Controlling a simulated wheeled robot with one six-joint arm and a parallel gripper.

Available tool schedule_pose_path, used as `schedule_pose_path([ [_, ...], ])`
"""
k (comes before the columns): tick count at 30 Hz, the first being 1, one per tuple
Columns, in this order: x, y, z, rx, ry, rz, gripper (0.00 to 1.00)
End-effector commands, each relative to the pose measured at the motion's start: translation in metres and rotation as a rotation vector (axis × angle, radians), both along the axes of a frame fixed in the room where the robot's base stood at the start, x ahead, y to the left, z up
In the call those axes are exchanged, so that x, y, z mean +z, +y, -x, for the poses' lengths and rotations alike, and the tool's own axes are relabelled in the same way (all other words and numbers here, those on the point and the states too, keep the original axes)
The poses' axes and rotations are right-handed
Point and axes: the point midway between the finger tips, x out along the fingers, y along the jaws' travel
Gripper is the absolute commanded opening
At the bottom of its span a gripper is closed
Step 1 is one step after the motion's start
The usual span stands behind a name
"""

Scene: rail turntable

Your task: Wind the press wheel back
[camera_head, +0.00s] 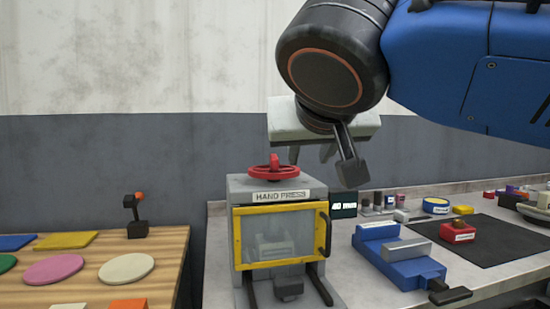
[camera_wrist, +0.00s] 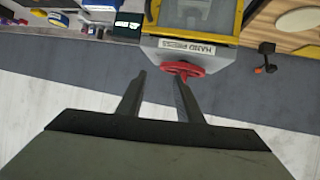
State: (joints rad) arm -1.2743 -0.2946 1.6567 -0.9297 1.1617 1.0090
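The red press wheel (camera_head: 273,168) sits on top of the grey hand press (camera_head: 236,222), which carries a "HAND PRESS" label. The press has a yellow-framed clear guard (camera_head: 238,240) across its front, with a dark handle at its right side. My gripper (camera_head: 322,160) is above and to the right of the wheel in the head view. In the wrist view my gripper (camera_wrist: 161,78) has its two fingers apart with nothing between them. There the wheel (camera_wrist: 184,68) lies by the right fingertip; whether they touch I cannot tell.
A blue vise (camera_head: 400,262) stands on the bench right of the press, near a red block (camera_head: 457,232) on a dark mat. A dark "40 mm" sign (camera_head: 343,205) stands behind. A wooden table (camera_head: 170,250) with coloured discs is at left, beyond a gap.

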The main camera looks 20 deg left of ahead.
Motion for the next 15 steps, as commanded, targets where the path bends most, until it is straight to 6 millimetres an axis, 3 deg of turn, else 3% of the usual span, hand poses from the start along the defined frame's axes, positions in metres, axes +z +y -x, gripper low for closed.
schedule_pose_path([
  [1,0.01,0.014,0.009,0.016,-0.014,-0.018,0.33],
  [6,0.032,0.039,0.027,0.038,-0.045,-0.068,0.33],
  [11,0.039,0.047,0.031,0.043,-0.055,-0.085,0.33],
  [15,0.035,0.05,0.022,0.041,-0.055,-0.084,0.33],
])
